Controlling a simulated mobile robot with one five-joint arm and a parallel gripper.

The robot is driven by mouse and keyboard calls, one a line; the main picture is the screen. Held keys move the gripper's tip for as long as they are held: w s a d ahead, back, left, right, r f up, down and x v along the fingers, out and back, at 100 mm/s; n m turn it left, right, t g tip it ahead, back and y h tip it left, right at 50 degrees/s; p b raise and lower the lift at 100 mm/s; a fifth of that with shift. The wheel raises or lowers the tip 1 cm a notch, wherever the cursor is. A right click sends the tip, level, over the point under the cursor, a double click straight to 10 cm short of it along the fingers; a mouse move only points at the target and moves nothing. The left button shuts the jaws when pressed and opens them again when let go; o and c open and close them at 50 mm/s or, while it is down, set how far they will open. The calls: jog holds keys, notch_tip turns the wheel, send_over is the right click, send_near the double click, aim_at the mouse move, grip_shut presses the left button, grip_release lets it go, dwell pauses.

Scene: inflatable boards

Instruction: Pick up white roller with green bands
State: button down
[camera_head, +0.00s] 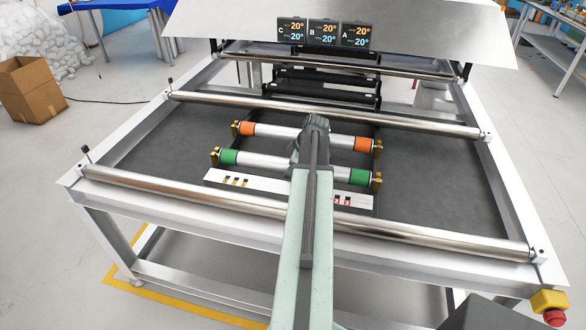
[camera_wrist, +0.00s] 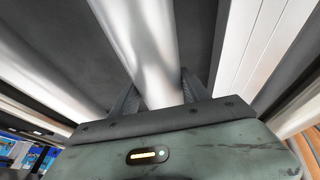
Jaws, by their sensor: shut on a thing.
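The white roller with green bands (camera_head: 258,162) lies across the frame, just behind the white strip with small coloured marks. It has a green band near each end and brass-coloured end holders. My gripper (camera_wrist: 160,92) is shut on a white roller (camera_wrist: 148,45), with one dark finger on each side of it. In the head view my arm reaches over the middle of the green-banded roller and hides that part and most of the gripper. The bands do not show in the wrist view.
A roller with orange bands (camera_head: 285,131) lies parallel just behind. Long metal bars (camera_head: 300,216) cross the frame in front and behind. The white marked strip (camera_head: 268,194) is close in front. A panel with several displays (camera_head: 323,33) stands at the back.

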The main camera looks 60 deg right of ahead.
notch_tip(320, 180, up, 10)
jog(key=p, duration=1)
jog(key=shift+r, duration=0.15)
jog(key=shift+w, duration=0.1)
